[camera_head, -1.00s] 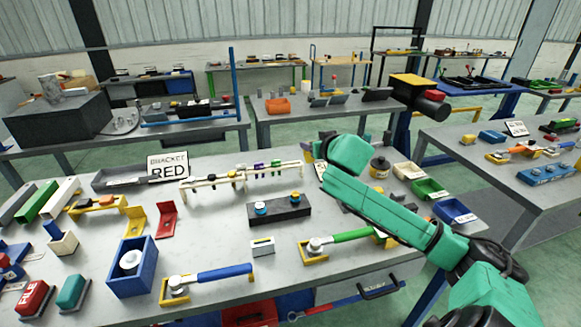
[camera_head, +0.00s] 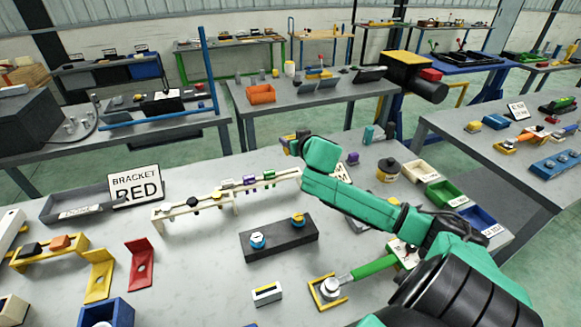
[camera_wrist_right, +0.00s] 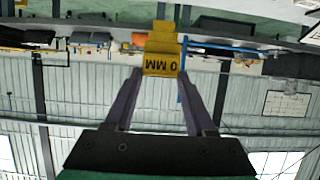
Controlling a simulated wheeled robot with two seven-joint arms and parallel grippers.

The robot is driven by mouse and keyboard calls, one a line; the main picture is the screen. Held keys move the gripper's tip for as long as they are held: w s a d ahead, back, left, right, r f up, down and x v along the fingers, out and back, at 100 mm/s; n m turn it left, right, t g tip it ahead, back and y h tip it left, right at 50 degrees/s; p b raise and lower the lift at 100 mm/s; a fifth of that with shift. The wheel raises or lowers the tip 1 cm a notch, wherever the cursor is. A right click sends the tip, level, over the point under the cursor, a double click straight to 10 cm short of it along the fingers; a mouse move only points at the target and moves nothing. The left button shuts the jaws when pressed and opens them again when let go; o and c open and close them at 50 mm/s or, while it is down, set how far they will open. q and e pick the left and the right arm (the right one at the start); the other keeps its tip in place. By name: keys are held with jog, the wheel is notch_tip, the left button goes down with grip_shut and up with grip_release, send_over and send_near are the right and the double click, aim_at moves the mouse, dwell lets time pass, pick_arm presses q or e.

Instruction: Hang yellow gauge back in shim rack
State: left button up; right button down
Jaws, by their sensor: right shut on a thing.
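My right gripper (camera_wrist_right: 161,76) is shut on a yellow gauge (camera_wrist_right: 162,55) with upside-down "0 MM" lettering in the right wrist view. In the head view my right gripper (camera_head: 290,142) is beyond the right end of the rack, partly hidden by my arm. A cream rack (camera_head: 170,213), which looks like the shim rack, stands on the near table. Black, yellow, purple and green pieces sit along its rail. Its right end is close to my right forearm. My left gripper is not in view.
A "BRACKET RED" sign (camera_head: 137,186) stands at the left on a grey tray (camera_head: 75,205). A black block (camera_head: 280,238) with blue and yellow knobs lies in front of the rack. Green (camera_head: 446,193) and blue (camera_head: 478,219) bins stand to the right.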

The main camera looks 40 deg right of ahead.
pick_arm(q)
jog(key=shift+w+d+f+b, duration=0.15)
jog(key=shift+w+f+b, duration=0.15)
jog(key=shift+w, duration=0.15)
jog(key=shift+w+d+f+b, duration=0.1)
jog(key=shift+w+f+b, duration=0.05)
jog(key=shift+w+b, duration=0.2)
pick_arm(e)
notch_tip(320, 180, down, 12)
jog(key=shift+w+f, duration=0.25)
jog(key=shift+w, duration=0.2)
jog(key=shift+c, duration=1.2)
grip_release()
jog(key=shift+d, duration=0.15)
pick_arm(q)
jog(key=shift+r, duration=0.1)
pick_arm(e)
jog(key=shift+r, duration=0.1)
pick_arm(q)
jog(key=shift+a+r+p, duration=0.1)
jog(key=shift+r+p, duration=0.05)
jog(key=shift+p, duration=0.2)
pick_arm(e)
jog(key=v, duration=1.2)
jog(key=shift+r, duration=0.4)
